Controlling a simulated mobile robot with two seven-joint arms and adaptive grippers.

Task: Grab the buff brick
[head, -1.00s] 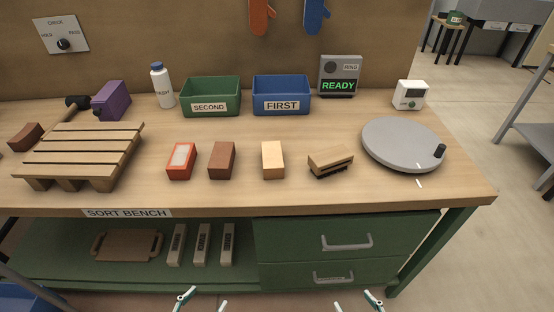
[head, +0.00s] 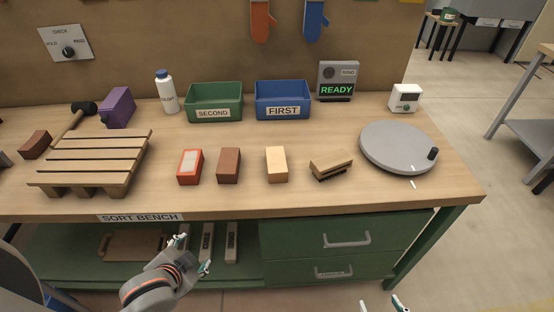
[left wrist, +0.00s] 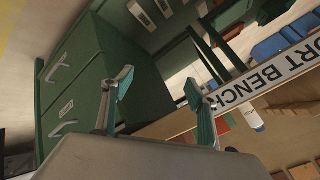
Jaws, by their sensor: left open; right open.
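The buff brick (head: 276,164) stands on the bench top in the head view, between a brown brick (head: 229,165) on its left and a wooden brush (head: 331,164) on its right. Nothing touches it. My left gripper (head: 194,252) is open and empty in front of the bench, below the top's front edge and left of the buff brick. In the left wrist view its two fingers (left wrist: 160,108) are apart with nothing between them. My right gripper (head: 381,305) is open at the bottom edge of the head view; only its fingertips show.
The sort bench's front edge (head: 350,209) lies between my grippers and the bricks. An orange-red framed block (head: 190,167) and a slatted wooden rack (head: 75,187) stand left. A grey turntable (head: 390,140) stands right. Green (head: 230,88) and blue (head: 295,87) bins are behind.

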